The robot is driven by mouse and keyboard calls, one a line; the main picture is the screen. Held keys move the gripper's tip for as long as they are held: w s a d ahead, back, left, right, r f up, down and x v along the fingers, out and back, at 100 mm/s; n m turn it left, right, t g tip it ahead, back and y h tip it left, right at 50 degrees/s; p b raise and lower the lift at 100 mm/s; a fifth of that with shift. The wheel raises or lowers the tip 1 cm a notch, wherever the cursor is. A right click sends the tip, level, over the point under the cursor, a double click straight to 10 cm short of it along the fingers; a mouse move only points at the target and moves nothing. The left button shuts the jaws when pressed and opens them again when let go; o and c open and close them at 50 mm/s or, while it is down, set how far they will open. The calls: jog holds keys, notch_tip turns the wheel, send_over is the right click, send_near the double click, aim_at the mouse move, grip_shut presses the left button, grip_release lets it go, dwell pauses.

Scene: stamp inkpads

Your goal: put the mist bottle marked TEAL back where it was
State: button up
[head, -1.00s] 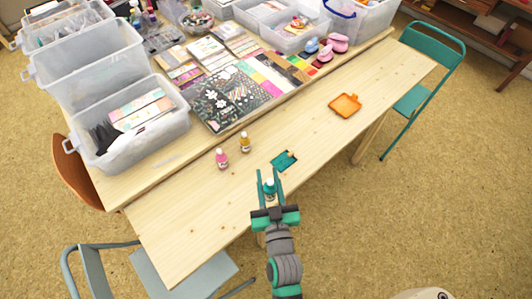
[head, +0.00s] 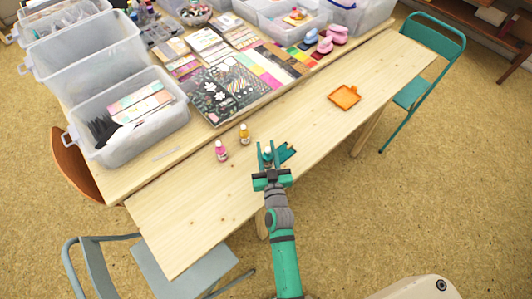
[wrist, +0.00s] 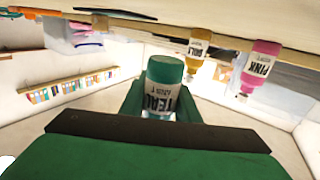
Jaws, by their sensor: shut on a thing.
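My gripper (head: 267,154) is shut on the teal mist bottle (head: 267,151), over the near part of the table. In the wrist view the bottle (wrist: 165,85) stands between the fingers, its label reading TEAL. Whether its base touches the table is hidden. The yellow bottle marked GOLD (head: 244,137) stands just beyond the gripper, and the pink bottle marked PINK (head: 221,152) stands to its left. They also show in the wrist view, gold (wrist: 197,50) and pink (wrist: 260,66). A teal inkpad (head: 287,153) lies right beside the gripper, partly hidden by it.
An orange inkpad (head: 344,97) lies further right on the wooden table (head: 190,215). A patterned sheet (head: 222,98), clear bins (head: 130,125) and small shoe-like items (head: 325,45) fill the far side. The front left of the table is bare.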

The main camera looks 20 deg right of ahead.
jog(key=shift+w+f, duration=0.25)
jog(key=shift+f, duration=1.5)
jog(key=shift+f, duration=0.1)
jog(key=o, duration=1.2)
jog(key=shift+s, duration=0.35)
jog(key=v, duration=1.1)
jog(key=shift+s+a, duration=0.1)
jog(key=shift+s, duration=0.2)
